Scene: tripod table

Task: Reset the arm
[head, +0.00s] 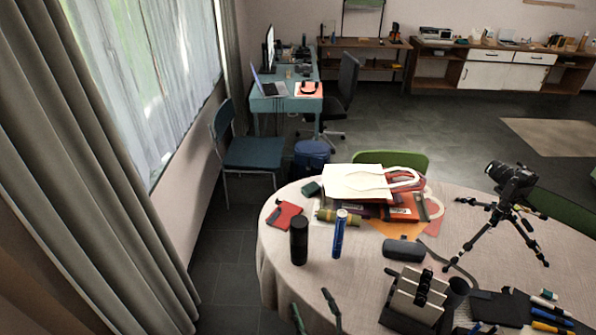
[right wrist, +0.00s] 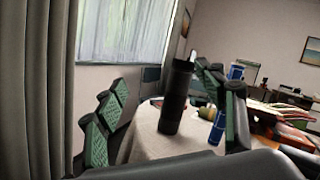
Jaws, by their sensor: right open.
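My right gripper (head: 315,312) is at the bottom edge of the head view, just in front of the round table's near left side. Its two green-padded fingers are spread and nothing is held between them. In the right wrist view the open gripper (right wrist: 165,115) frames a black bottle (right wrist: 175,98) that stands upright beyond the fingers. The same black bottle (head: 299,241) stands on the table in the head view, apart from the fingers. The rest of the right arm is out of the head view. My left gripper is not in view.
The round table (head: 275,255) has a pale cloth. It carries a blue bottle (head: 339,233), a tote bag (head: 355,182), a dark case (head: 404,250), a grey upright holder (head: 416,297) and a camera on a tripod (head: 510,182). A curtain (head: 95,160) hangs at left.

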